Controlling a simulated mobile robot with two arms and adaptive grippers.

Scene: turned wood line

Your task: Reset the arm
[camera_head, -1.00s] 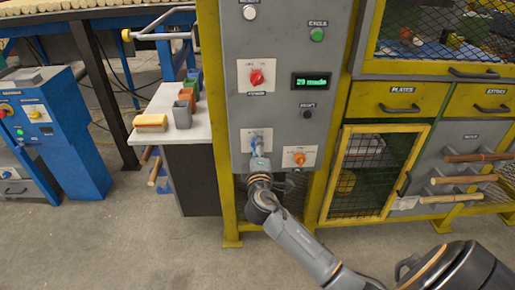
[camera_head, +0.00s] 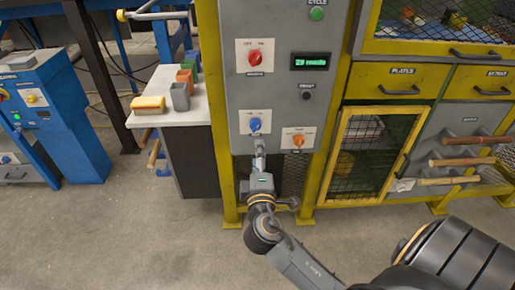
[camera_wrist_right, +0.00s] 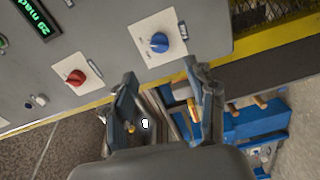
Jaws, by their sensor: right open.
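My right arm reaches up from the lower right of the head view to the grey control panel (camera_head: 225,85). Its gripper (camera_head: 260,155) is just below the blue knob (camera_head: 255,125) and apart from it. In the right wrist view the two fingers (camera_wrist_right: 166,76) stand wide apart with nothing held between them. The blue knob (camera_wrist_right: 159,42) shows beyond the fingertips on its white plate. My left gripper is not in view.
The panel also carries a red knob (camera_head: 255,58), an orange knob (camera_head: 298,140) and a green display (camera_head: 311,62). A white side table (camera_head: 190,115) with a yellow block and small coloured bins stands left. Wooden handles (camera_head: 460,162) stick out at right. Open floor lies in front.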

